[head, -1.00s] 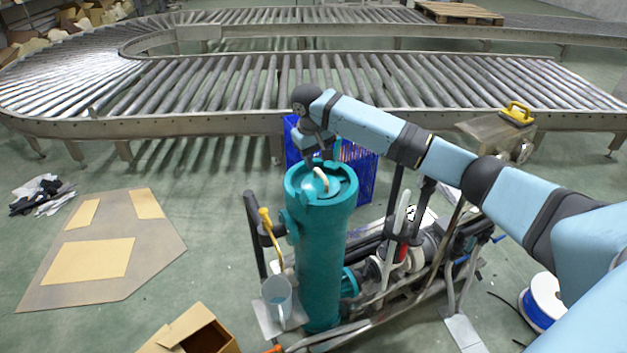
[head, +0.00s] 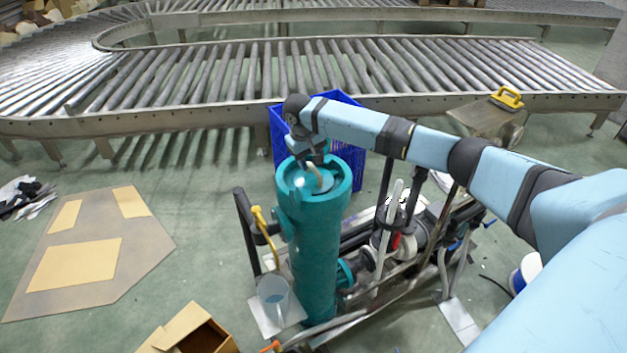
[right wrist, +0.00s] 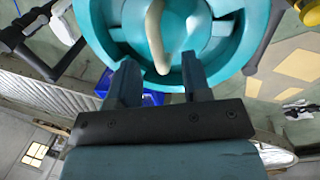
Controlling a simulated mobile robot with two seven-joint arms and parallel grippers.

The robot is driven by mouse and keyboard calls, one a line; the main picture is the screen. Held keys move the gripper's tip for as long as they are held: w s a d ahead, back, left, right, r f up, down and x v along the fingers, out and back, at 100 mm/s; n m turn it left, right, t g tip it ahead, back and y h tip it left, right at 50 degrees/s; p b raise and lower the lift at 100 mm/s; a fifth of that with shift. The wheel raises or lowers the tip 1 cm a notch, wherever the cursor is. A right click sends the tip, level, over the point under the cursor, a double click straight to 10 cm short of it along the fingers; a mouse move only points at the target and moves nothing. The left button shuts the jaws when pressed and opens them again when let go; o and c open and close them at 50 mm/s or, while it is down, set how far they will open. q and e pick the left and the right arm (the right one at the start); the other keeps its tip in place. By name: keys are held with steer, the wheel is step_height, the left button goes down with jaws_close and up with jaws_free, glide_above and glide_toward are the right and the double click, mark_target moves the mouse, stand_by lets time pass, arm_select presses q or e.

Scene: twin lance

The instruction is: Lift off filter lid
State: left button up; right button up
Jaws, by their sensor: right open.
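The teal filter housing (head: 313,250) stands upright on the pump skid. Its lid (head: 322,182) sits in the round top and carries a pale curved handle (head: 313,172). My right gripper (head: 312,160) is just above the lid at the handle. In the right wrist view, the open right gripper (right wrist: 158,78) has its two fingers apart, with the end of the pale handle (right wrist: 155,40) between them in the picture. I cannot tell whether a finger touches it. The lid also shows in the right wrist view (right wrist: 187,42). My left gripper is not in view.
A blue crate (head: 350,150) stands behind the housing. A roller conveyor (head: 230,85) runs across the back. A clear jug (head: 273,297) and a yellow-handled valve (head: 265,232) are left of the housing. Pipes fill its right side. Flat cardboard (head: 90,250) lies on the floor at left.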

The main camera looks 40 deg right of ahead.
mark_target(313, 167)
steer(key=f, duration=0.2)
steer(key=d+f, duration=0.1)
steer(key=f, duration=0.1)
steer(key=shift+w+d+f, duration=0.1)
steer(key=shift+f, duration=0.15)
jaws_close()
steer(key=shift+r, duration=0.15)
step_height(313, 167, up, 20)
steer(key=shift+b, duration=0.4)
stand_by(0.3)
